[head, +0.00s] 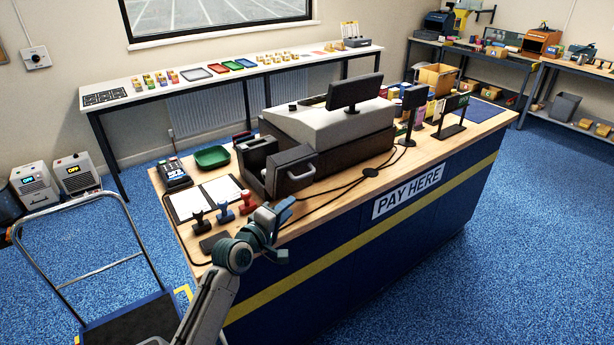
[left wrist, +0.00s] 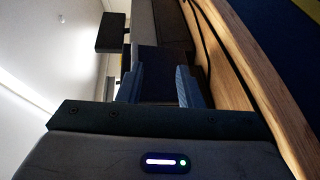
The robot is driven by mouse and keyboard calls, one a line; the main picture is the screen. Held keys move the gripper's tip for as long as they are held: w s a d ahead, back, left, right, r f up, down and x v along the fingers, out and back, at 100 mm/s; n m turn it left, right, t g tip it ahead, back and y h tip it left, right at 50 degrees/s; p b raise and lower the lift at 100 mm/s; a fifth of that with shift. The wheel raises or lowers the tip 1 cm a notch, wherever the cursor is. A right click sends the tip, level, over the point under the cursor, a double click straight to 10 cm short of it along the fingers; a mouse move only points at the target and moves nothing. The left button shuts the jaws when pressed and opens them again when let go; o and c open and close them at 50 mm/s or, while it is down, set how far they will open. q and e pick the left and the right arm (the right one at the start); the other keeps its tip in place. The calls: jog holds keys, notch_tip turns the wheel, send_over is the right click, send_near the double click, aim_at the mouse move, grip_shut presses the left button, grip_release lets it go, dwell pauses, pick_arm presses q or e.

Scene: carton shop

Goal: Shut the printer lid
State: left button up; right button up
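The printer (head: 256,158) is a dark box on the counter, left of the till. Its lid (head: 291,166), a dark panel with a pale handle (head: 301,173), stands open at the printer's right side. My left gripper (head: 282,212) is over the counter's front edge, in front of the lid and apart from it in the head view. In the left wrist view its two blue fingers (left wrist: 158,88) are spread, with nothing clearly held. A dark block (left wrist: 160,70) shows beyond them; I cannot tell which part it is. My right gripper is not in view.
Stamps (head: 224,212), a white open pad (head: 205,197), a card terminal (head: 173,174) and a green tray (head: 212,156) are left of the printer. The till (head: 328,130) stands behind the lid. Black cables (head: 345,184) cross the counter to the right.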

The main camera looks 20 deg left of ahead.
aim_at(307, 175)
pick_arm(q)
jog(key=shift+n+t, duration=0.5)
jog(key=shift+n, duration=0.2)
jog(key=w+r, duration=0.1)
jog(key=w, duration=0.3)
jog(key=w+d+r+p, duration=0.1)
jog(key=w, duration=0.3)
jog(key=w+d+r, duration=0.1)
jog(key=w, duration=0.3)
jog(key=shift+r+p, duration=0.25)
jog(key=shift+p, duration=0.05)
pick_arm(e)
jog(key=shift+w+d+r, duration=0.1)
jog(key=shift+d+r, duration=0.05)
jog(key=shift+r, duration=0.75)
pick_arm(q)
jog(key=shift+c, duration=0.2)
grip_shut()
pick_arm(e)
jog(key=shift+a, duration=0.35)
